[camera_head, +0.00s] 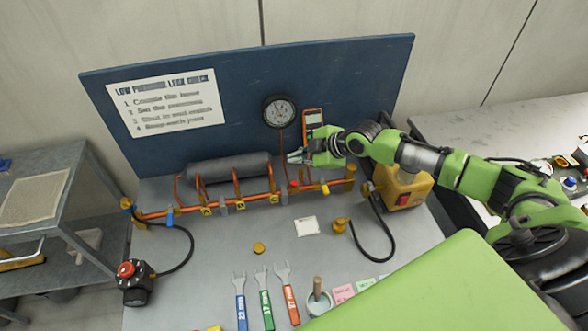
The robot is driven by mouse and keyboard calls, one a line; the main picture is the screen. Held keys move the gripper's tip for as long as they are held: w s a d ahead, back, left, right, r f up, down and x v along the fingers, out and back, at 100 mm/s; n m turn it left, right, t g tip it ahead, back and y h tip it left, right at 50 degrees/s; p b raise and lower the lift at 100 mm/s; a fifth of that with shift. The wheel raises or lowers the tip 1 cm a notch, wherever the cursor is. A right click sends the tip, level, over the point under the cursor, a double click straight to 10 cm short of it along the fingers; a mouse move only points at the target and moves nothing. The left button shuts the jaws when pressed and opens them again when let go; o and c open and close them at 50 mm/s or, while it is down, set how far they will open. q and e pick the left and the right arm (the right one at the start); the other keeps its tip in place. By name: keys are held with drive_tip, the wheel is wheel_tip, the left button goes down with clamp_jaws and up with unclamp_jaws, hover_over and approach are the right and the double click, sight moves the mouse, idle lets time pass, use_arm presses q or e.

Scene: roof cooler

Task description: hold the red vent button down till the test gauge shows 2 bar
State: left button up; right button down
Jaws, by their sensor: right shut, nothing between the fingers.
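The round test gauge (279,111) hangs on the blue back panel; its reading is too small to tell. A small red button (294,184) sits on the copper pipework below it, apparently the vent button. My right gripper (291,157) is shut and empty, its fingertips pointing left, a little above the red button in the picture. I see no contact between them. My left gripper is out of view.
A grey cylinder (228,168) lies behind the pipework. A yellow case (403,188) stands to the right. A black device with a red knob (135,283) is at the bench's left edge. Several wrenches (264,300) and a pot (318,304) lie in front. The bench middle is mostly clear.

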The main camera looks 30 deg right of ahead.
sight(297, 185)
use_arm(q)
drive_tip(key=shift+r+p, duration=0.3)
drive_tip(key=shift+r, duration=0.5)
use_arm(e)
drive_tip(key=shift+r, duration=0.25)
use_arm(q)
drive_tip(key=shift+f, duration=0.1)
use_arm(e)
drive_tip(key=shift+f, duration=0.1)
